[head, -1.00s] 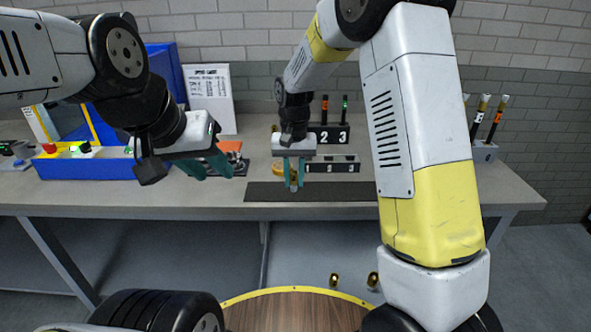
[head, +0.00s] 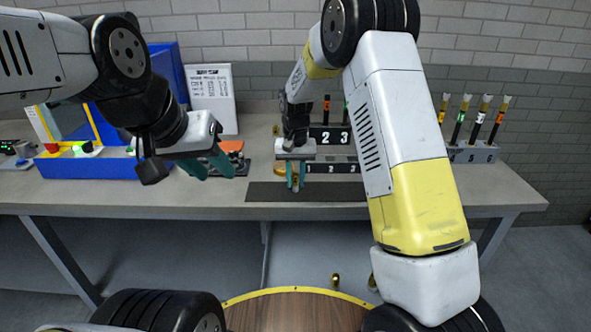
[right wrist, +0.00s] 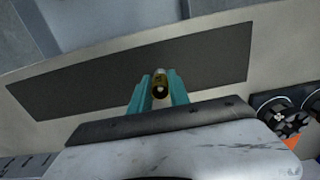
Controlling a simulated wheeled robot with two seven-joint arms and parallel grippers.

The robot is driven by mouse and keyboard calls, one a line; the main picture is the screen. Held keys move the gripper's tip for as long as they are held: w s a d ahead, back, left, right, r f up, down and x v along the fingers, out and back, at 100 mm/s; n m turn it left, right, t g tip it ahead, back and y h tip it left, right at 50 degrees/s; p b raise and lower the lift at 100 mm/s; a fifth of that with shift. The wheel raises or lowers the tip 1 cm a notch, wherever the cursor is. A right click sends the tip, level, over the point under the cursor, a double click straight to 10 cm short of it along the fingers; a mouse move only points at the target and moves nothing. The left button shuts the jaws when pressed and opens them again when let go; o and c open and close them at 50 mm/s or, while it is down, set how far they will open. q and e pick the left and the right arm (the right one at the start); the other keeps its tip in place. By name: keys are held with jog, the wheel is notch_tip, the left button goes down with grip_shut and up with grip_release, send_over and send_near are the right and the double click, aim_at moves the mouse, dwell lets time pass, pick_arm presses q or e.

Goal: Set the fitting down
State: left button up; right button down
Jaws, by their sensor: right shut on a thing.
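The fitting (right wrist: 160,87) is a small brass-coloured, round piece with a pale centre. It shows in the right wrist view between the teal fingers of my right gripper (right wrist: 159,92), which is shut on it. In the head view my right gripper (head: 295,178) points down over the dark mat (head: 335,192) at the bench's front edge. The fitting's lower end is at or just above the mat; I cannot tell whether it touches. My left gripper (head: 208,166) is open and empty, to the left of the mat above the bench.
A numbered block (head: 332,167) stands behind the mat, with a taller numbered rack behind it. A rack with several tubes (head: 475,152) is at the right. A blue tray (head: 90,165) is at the left. Brass pieces (head: 335,280) show below the bench.

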aim_at(296, 184)
jog(key=c, duration=1.2)
grip_release()
jog(key=shift+f, duration=0.1)
jog(key=shift+c, duration=0.2)
notch_tip(296, 184, up, 12)
jog(key=s+d+r+t+y, duration=0.1)
jog(key=s+d+r, duration=0.4)
jog(key=r, duration=0.2)
jog(key=s+d+r+t, duration=0.1)
jog(key=s+d, duration=0.2)
jog(key=s, duration=0.4)
jog(key=s+d+r+t, duration=0.1)
jog(key=s+d+t, duration=0.1)
jog(key=s, duration=0.6)
jog(key=s+d+r+t+y, duration=0.1)
jog(key=s+d, duration=0.3)
jog(key=s, duration=0.4)
jog(key=shift+s+r+n+t, duration=0.2)
jog(key=shift+n+t, duration=0.1)
jog(key=shift+t, duration=0.3)
jog(key=shift+d, duration=0.1)
